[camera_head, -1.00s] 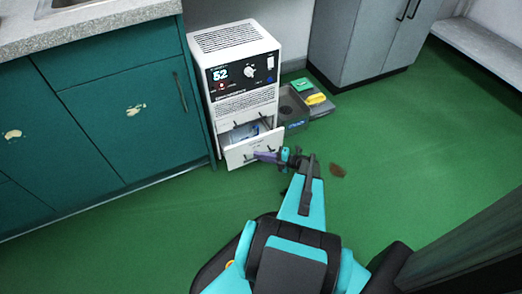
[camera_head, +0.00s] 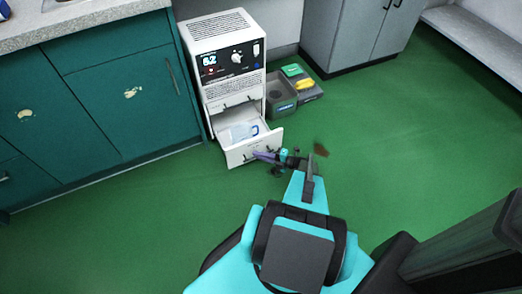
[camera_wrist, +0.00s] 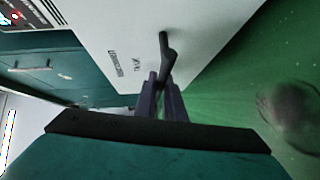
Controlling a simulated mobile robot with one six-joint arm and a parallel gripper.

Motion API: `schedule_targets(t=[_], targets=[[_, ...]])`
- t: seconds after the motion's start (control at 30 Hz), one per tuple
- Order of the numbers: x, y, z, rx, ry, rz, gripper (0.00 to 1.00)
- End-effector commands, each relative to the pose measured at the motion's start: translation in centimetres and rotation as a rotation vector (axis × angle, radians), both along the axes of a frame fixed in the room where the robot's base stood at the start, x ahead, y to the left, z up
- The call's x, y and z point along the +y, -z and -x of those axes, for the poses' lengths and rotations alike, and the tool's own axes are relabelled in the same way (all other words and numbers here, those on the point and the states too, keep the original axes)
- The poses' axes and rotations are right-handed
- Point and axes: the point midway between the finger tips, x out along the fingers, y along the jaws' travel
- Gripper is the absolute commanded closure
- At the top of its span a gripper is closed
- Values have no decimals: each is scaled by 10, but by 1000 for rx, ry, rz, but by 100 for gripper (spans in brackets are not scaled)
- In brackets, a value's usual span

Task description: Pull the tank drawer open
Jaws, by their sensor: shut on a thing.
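The white dehumidifier-like unit (camera_head: 222,62) stands on the floor beside the teal cabinets. Its low tank drawer (camera_head: 238,157) is pulled well out, and a pale tank with a blue part (camera_head: 243,131) shows inside. My gripper (camera_head: 259,155) is at the drawer front. In the wrist view, the purple fingers of my gripper (camera_wrist: 160,82) are closed on the dark bar handle (camera_wrist: 167,48) of the white drawer front (camera_wrist: 125,35). The fingertips partly hide the handle's near end.
Teal cabinets (camera_head: 110,95) stand at the left. A grey bin (camera_head: 281,103) and a tray with green and yellow things (camera_head: 303,84) lie right of the unit. A brown patch (camera_head: 320,150) is on the floor. Open green floor (camera_head: 400,140) lies to the right.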

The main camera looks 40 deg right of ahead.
Motion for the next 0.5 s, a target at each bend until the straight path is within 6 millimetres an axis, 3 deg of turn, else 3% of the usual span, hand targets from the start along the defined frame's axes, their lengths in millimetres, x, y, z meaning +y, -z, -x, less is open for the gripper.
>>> schedule_targets(t=[0.5], targets=[[-1,-1,15,-3,9,0,100]])
